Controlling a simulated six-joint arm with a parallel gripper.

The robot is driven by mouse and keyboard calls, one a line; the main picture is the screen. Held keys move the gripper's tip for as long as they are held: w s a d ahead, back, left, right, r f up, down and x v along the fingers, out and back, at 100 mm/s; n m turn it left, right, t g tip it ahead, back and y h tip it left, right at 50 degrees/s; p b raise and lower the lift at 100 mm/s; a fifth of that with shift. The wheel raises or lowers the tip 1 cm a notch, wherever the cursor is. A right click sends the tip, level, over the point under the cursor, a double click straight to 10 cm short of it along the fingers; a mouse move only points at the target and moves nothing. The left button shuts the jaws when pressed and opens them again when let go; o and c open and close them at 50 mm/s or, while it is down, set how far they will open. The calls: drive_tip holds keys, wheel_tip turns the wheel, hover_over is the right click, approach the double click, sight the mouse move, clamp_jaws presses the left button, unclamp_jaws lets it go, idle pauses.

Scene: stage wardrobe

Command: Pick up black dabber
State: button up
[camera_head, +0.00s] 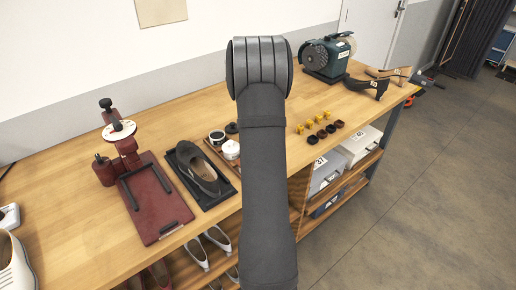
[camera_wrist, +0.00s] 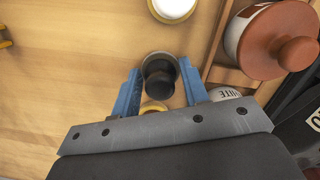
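A black dabber (camera_wrist: 159,72), a dark round-topped piece with a pale rim around it, stands on the wooden bench in the wrist view. My gripper (camera_wrist: 158,88) has its two blue fingers apart, one on each side of the dabber. Small gaps seem to show between the fingers and the dabber, so it does not look gripped. In the head view a small dark round thing (camera_head: 231,128) beside my arm may be the same dabber; I cannot be sure. My gripper is hidden behind my arm there.
In the wrist view, a white-topped pot (camera_wrist: 174,8) lies above the dabber. A brown-lidded jar (camera_wrist: 268,38) in a wooden tray (camera_wrist: 228,75) is close on the right. The head view shows a grey shoe (camera_head: 203,174), a red stand (camera_head: 150,200) and a grinder (camera_head: 328,55).

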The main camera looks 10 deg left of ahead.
drive_tip(key=c, duration=0.4)
drive_tip(key=shift+r, duration=0.5)
drive_tip(key=r, duration=0.3)
drive_tip(key=shift+s+d+r, duration=0.1)
drive_tip(key=shift+d+r, duration=0.25)
drive_tip(key=s+d+r, duration=0.4)
drive_tip(key=d+r, duration=0.2)
drive_tip(key=d, duration=0.4)
drive_tip(key=shift+s+r, duration=0.15)
drive_tip(key=shift+r, duration=0.05)
drive_tip(key=o, duration=0.4)
drive_tip(key=shift+c, duration=1.2)
